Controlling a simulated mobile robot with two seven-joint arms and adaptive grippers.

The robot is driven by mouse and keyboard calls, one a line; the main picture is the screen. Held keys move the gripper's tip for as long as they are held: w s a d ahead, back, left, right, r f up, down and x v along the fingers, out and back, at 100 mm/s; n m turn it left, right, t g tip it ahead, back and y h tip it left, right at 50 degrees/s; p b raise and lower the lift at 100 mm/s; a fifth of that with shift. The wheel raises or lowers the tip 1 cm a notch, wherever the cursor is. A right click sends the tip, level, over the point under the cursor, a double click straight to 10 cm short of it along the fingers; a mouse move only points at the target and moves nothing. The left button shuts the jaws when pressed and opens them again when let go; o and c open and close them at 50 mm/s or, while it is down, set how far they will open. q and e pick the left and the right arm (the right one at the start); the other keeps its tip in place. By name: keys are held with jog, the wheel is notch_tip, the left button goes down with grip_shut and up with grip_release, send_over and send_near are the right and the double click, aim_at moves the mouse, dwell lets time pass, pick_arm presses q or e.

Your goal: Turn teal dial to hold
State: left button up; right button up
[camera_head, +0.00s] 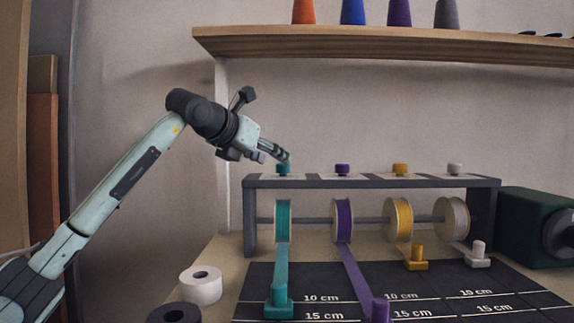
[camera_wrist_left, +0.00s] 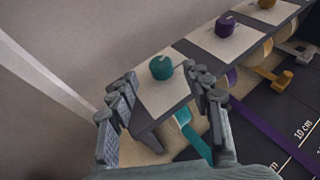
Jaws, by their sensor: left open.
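The teal dial (camera_head: 283,169) sits on top of the left end of the dark rack (camera_head: 370,183), above the teal ribbon spool (camera_head: 283,220). In the left wrist view the teal dial (camera_wrist_left: 161,67) stands on a pale plate, with a small light mark on its top. My left gripper (camera_head: 284,156) is just above and beside the dial in the head view. In the left wrist view its two fingers (camera_wrist_left: 164,100) are spread apart, with the dial ahead between them. I cannot tell whether a finger touches it. My right gripper is not in view.
Purple (camera_head: 342,170), yellow (camera_head: 400,170) and white (camera_head: 455,169) dials stand along the rack to the right. A wooden shelf (camera_head: 380,45) with thread cones hangs above. A green machine (camera_head: 535,225) stands at right. A white roll (camera_head: 201,285) lies on the table at front left.

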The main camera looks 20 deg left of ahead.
aim_at(283, 165)
pick_arm(q)
jog(key=x, duration=0.6)
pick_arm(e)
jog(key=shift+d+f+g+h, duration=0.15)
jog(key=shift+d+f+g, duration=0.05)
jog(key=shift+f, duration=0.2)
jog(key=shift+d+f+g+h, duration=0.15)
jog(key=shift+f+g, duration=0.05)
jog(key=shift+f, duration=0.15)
pick_arm(q)
jog(key=shift+c, duration=0.6)
